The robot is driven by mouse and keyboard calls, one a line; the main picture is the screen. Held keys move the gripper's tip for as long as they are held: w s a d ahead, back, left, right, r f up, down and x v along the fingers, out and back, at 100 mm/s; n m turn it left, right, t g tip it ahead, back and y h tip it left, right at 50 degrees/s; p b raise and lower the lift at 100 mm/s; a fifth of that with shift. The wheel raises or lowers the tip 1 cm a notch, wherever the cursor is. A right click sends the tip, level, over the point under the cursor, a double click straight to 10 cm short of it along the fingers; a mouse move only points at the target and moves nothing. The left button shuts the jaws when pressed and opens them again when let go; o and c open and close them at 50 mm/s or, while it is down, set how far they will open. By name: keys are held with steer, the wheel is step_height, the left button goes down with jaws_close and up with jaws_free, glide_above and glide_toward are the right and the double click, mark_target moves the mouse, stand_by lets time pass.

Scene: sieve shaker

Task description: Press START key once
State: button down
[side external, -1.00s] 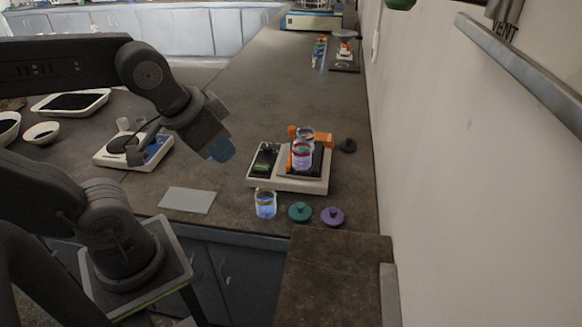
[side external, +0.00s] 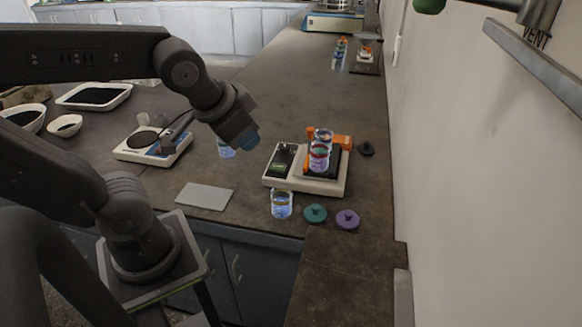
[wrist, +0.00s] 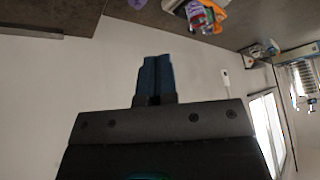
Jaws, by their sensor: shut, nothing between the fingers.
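The sieve shaker (side external: 333,188) has a pale base on the bench. A dark control panel (side external: 283,160) with a small green-lit patch is on its left part; I cannot make out the START key. Stacked clear sieve cups (side external: 320,158) with a red ring stand on its dark right plate, beside an orange clamp (side external: 342,140). My gripper (side external: 246,138) has blue fingers pressed together, empty, in the air up and left of the panel in the side view, apart from it. The shut fingers also show in the wrist view (wrist: 154,78), where part of the shaker's orange clamp (wrist: 212,12) appears at the top.
A clear jar (side external: 281,205), a teal lid (side external: 315,213) and a purple lid (side external: 347,219) are in front of the shaker. A balance (side external: 152,145) and a grey mat (side external: 204,196) lie to the left. The wall is at right.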

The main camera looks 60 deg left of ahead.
steer(key=w+a+m+t+y, duration=0.1)
steer(key=w+a+t+y, duration=0.15)
steer(key=w+a, duration=0.55)
steer(key=m+h, duration=0.5)
steer(key=m, duration=0.5)
glide_above(278, 168)
step_height(278, 168, down, 14)
steer(key=shift+r, duration=0.15)
steer(key=shift+f, duration=4.4)
steer(key=shift+f, duration=0.15)
steer(key=shift+f, duration=0.25)
